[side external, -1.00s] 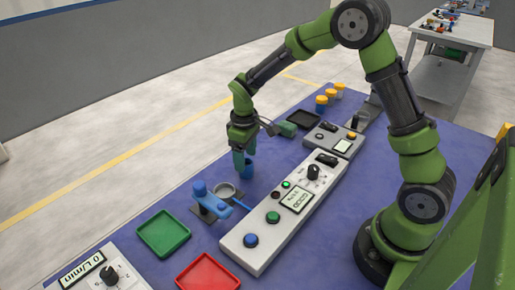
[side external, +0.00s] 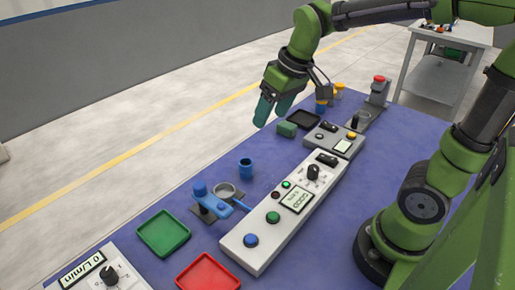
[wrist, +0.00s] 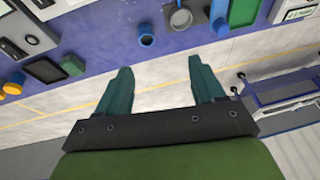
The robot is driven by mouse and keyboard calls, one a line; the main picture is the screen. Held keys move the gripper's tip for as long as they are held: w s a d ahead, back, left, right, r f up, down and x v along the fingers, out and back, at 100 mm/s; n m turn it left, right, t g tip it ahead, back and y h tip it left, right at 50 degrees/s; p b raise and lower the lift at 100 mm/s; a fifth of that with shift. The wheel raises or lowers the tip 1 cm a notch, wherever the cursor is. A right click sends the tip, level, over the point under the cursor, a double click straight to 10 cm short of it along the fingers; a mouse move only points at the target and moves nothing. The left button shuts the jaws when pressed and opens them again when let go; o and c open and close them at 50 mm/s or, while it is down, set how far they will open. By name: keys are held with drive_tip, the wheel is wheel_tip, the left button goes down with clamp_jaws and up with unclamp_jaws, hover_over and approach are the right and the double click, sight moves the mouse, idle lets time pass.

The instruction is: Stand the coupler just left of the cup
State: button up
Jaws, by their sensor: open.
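A blue hollow cylinder (side external: 246,168) stands upright on the blue table, open end up; it also shows in the wrist view (wrist: 146,35). I cannot tell for sure whether it is the coupler or the cup. A grey round cup-like holder (side external: 224,191) sits in a dark fixture near it, apart from it, and shows to its right in the wrist view (wrist: 181,18). My gripper (side external: 271,117) is open and empty, raised above the table's far side beyond the cylinder. Its two teal fingers are spread in the wrist view (wrist: 160,64).
A blue lever fixture (side external: 202,191) stands beside the grey holder. A long control panel (side external: 285,215) runs along the near side. Green (side external: 163,233) and red (side external: 208,272) trays lie at the front. A green block (side external: 287,129) and a black tray (side external: 303,118) lie farther back.

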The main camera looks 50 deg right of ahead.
drive_tip(key=s+a+r+m+t, duration=0.1)
drive_tip(key=s+m+t, duration=0.2)
drive_tip(key=s, duration=0.6)
drive_tip(key=shift+s+a+t+y, duration=0.15)
drive_tip(key=shift+s+t+y, duration=0.15)
drive_tip(key=shift+y, duration=0.1)
drive_tip(key=shift+w, duration=0.1)
idle(0.4)
